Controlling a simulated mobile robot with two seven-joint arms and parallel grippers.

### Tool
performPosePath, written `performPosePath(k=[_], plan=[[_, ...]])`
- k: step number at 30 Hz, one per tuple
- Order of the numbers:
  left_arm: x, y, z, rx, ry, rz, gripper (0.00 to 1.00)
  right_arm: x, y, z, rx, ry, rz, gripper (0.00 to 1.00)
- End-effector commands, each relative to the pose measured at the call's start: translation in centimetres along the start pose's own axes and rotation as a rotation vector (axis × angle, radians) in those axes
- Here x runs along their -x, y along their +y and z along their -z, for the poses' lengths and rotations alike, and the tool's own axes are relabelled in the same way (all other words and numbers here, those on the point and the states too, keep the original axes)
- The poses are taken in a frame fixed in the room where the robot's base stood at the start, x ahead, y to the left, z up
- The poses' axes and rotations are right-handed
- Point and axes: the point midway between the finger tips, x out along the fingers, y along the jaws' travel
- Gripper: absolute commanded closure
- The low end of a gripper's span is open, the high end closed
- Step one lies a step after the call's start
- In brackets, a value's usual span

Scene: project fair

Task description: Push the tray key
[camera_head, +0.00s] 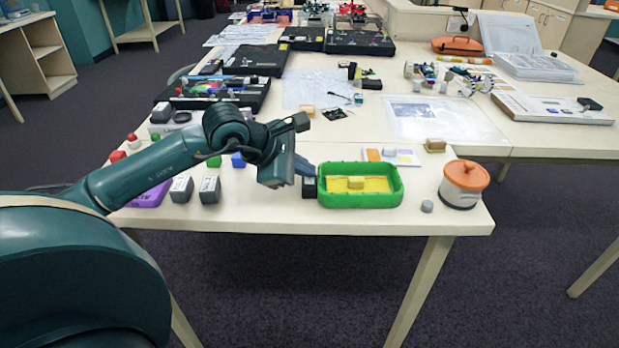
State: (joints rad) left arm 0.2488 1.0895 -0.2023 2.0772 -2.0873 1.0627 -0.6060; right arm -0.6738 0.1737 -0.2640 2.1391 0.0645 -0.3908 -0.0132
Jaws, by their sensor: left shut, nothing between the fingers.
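A green tray (394,189) with a yellow inside stands near the front edge of the table. A raised yellow block (355,183), which looks like the tray key, sits in its middle. My left arm reaches in from the left. My left gripper (306,168) is shut and empty, held just left of the tray and apart from the yellow block. A small dark block (309,188) is below the fingertips, beside the tray's left wall. The gripper partly hides the table behind it. My right gripper is not in view.
An orange-lidded pot (463,185) and a small grey block (427,206) stand right of the tray. Two dark blocks with white labels (182,188) (210,189) and a purple item (149,194) lie under my arm. Cards with small blocks (390,155) lie behind the tray.

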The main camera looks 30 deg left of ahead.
Motion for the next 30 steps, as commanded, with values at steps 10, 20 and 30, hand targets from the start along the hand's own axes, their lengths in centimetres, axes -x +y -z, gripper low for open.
performPosePath(k=[10,20,30], plan=[[-0.21,-0.14,0.16,0.0,0.0,0.0,1.0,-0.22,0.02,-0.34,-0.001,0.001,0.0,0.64],[0.04,0.05,-0.01,-0.001,0.0,-0.001,1.0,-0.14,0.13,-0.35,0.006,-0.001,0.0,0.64],[0.64,0.45,-0.44,0.0,0.001,0.0,1.0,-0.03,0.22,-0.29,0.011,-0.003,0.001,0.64]])
